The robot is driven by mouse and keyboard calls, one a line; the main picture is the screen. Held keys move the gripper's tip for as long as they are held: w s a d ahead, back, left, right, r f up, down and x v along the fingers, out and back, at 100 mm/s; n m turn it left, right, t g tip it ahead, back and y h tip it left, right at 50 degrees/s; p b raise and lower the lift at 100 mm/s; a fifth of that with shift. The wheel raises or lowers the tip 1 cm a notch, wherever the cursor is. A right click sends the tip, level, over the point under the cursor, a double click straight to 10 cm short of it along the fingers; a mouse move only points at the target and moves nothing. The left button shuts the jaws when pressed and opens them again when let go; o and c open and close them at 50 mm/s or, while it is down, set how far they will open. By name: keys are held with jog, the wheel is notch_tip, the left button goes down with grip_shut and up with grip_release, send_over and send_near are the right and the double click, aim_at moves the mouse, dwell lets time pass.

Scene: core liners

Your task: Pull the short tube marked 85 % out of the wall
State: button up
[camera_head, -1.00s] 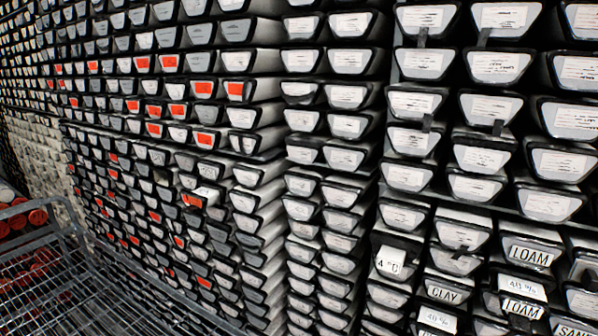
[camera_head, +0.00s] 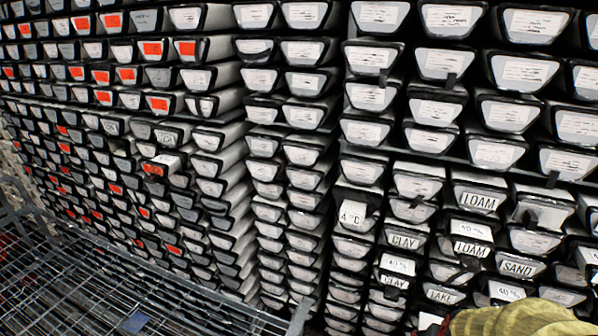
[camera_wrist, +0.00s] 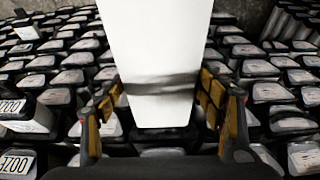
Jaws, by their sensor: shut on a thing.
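In the wrist view my gripper (camera_wrist: 160,90) is shut on a white tube (camera_wrist: 158,40), with one black and yellow finger on each side. The tube has a plain pale face, a grey band across it and a dark lower end. I see no mark on it. In the head view several short white pieces with handwritten percent labels stick out at the lower right, such as one percent-marked tube (camera_head: 397,264) and another (camera_head: 507,291). The figures are too small to read surely, and I cannot make out which is 85 %.
The wall is densely packed with trapezoid tube ends (camera_head: 448,20), some with orange labels. Signs read LOAM (camera_head: 476,202), SAND (camera_head: 517,266) and CLAY. A wire-mesh cart (camera_head: 120,300) stands at the lower left. A yellowish ribbed shape (camera_head: 520,320) shows at the bottom right.

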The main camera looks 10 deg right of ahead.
jog(key=shift+s+a+r+p, duration=0.1)
jog(key=shift+s+a, duration=0.4)
jog(key=shift+s, duration=0.3)
jog(key=shift+s+a+f+p, duration=0.15)
jog(key=shift+s+a, duration=0.35)
jog(key=shift+s, duration=0.3)
jog(key=shift+s+a+r+p, duration=0.15)
jog(key=shift+s+a, duration=0.35)
jog(key=shift+s, duration=0.3)
jog(key=shift+s, duration=0.15)
